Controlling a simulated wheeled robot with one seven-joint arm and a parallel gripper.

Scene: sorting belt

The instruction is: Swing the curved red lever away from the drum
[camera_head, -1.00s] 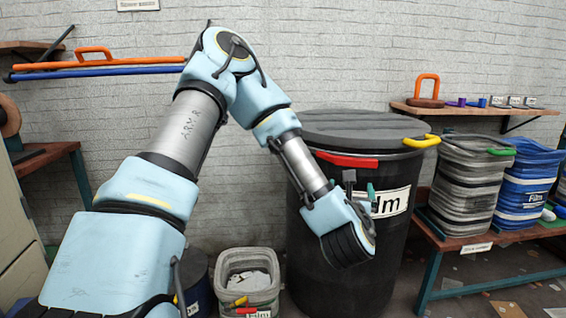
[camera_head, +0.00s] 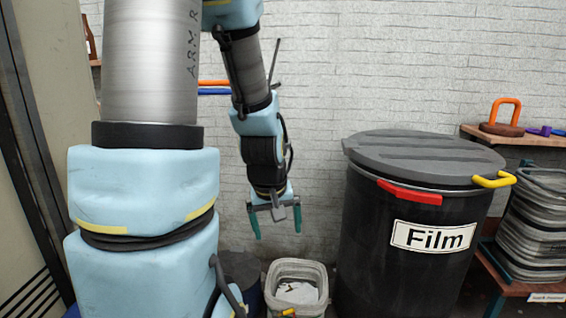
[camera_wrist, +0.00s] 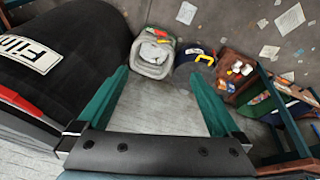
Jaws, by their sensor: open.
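The curved red lever (camera_head: 410,192) lies along the upper front rim of the black drum (camera_head: 385,250), just under its grey lid (camera_head: 425,158). Its left end shows close against the drum; I cannot tell the exact gap. In the wrist view the red lever (camera_wrist: 22,103) is at the left edge, beside the drum (camera_wrist: 85,45). My gripper (camera_head: 275,222) points down with its green fingers spread, empty, in the air left of the drum and clear of the lever. The open fingers also show in the wrist view (camera_wrist: 160,105).
A yellow handle (camera_head: 494,180) sticks out at the drum's right rim. A grey bin (camera_head: 296,270) stands on the floor below my gripper, beside a dark round container (camera_head: 242,270).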

